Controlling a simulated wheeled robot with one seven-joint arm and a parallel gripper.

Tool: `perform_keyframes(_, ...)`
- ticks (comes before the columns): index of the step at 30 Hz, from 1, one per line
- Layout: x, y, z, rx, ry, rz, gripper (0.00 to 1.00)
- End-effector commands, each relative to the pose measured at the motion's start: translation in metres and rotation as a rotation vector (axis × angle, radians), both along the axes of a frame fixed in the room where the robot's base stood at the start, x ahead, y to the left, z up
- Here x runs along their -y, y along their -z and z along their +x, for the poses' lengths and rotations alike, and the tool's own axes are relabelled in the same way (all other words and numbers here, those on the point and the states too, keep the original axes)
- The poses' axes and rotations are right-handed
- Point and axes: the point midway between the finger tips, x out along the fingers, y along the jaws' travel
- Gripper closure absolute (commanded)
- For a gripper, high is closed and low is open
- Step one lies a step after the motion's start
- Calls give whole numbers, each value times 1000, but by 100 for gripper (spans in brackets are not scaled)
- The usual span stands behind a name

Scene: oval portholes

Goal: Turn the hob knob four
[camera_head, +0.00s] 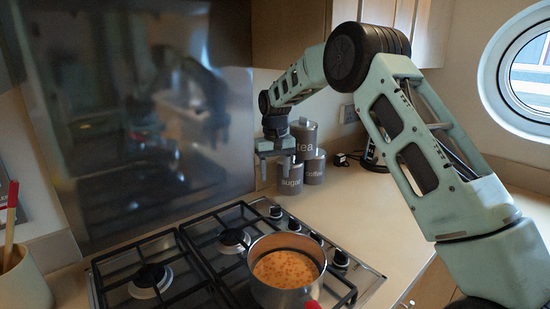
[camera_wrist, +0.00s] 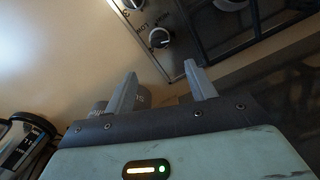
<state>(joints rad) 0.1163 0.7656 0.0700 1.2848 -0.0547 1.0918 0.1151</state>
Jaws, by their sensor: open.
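A row of several dark round hob knobs runs along the right side of the steel gas hob (camera_head: 368,284). My gripper (camera_head: 274,176) is open and empty, pointing down beyond the far end of the row, in front of the canisters. In the wrist view its two fingers (camera_wrist: 161,76) stand apart, with one knob (camera_wrist: 159,38) ahead of them and clear of them. Another knob (camera_wrist: 133,4) is cut by the top edge.
A steel pot (camera_head: 287,294) of orange food stands on the near right burner, close to the near knobs. Grey canisters marked sugar (camera_head: 290,181), tea and coffee stand behind my gripper. A utensil pot (camera_head: 24,284) is at left. The counter right of the hob is clear.

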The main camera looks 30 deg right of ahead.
Motion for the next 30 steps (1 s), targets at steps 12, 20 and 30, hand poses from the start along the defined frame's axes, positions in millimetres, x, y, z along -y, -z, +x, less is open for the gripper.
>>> perform_keyframes(12, 0, -58, 0, 1, 0, 0, 45)
perform_keyframes(20, 0, -60, 0, 0, 0, 0, 45)
perform_keyframes(30, 22, -55, -1, -5, -2, -5, 100)
